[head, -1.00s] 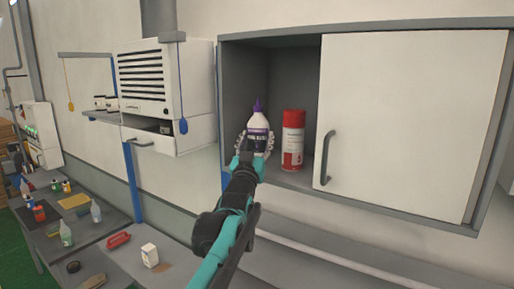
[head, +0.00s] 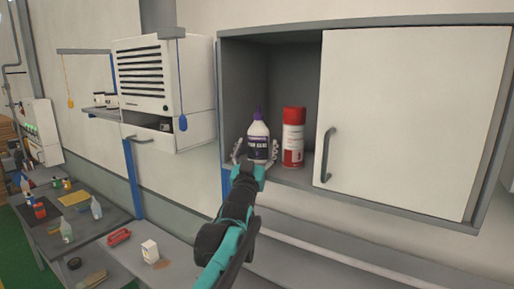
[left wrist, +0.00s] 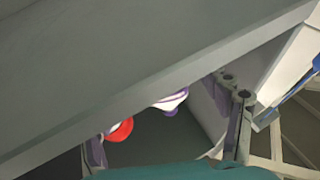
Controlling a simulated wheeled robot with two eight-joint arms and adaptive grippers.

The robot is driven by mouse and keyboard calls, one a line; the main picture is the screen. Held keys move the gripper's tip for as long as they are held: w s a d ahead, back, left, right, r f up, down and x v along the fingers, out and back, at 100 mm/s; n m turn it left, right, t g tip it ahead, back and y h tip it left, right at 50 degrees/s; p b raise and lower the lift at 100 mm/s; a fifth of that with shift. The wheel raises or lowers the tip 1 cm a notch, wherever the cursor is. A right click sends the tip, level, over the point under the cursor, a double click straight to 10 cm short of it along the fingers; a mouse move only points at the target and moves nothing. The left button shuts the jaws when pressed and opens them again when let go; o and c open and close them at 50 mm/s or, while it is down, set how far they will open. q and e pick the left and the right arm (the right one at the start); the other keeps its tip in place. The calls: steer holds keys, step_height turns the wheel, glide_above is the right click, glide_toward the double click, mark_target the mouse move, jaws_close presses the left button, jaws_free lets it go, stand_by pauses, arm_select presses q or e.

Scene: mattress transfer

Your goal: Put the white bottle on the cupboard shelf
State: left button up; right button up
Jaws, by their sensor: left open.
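The white bottle (head: 258,145) has a purple cap and a dark purple label. It stands upright on the cupboard shelf, just left of a red spray can (head: 293,140) with a white band. My left gripper (head: 250,158) is at the front edge of the shelf, with its fingers spread and apart, low in front of the bottle. In the left wrist view its fingers (left wrist: 165,137) are apart, and parts of the bottle (left wrist: 172,99) and the red can (left wrist: 121,130) show past a grey edge. The bottle's base is partly hidden. My right gripper is not in view.
The cupboard (head: 275,42) is open on its left side. A white door (head: 415,125) with a grey handle (head: 327,155) covers its right side. A vented white unit (head: 153,80) hangs to the left. Below is a workbench with several small items.

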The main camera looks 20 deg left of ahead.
arm_select(q)
steer(key=shift+r, duration=0.25)
steer(key=shift+s+d+f, duration=0.1)
steer(key=shift+s+f, duration=0.1)
steer(key=shift+s, duration=0.15)
steer(key=b+v, duration=0.2)
steer(key=v, duration=0.9)
steer(key=shift+s+d, duration=0.1)
steer(key=shift+s, duration=0.05)
steer(key=s+d+f+m+g+h, duration=0.1)
steer(key=s+d+f+g, duration=0.3)
steer(key=s+f, duration=0.3)
steer(key=s+d+f+m+g+h, duration=0.1)
steer(key=s+d+f+g, duration=0.3)
steer(key=f, duration=1.4)
steer(key=s+d+f+g+h, duration=0.3)
steer(key=s+f+g, duration=0.4)
steer(key=s+f, duration=0.3)
step_height(320, 180, down, 3)
steer(key=shift+s+d+f+m, duration=0.15)
steer(key=shift+s+d+m, duration=0.25)
steer(key=shift+d, duration=0.5)
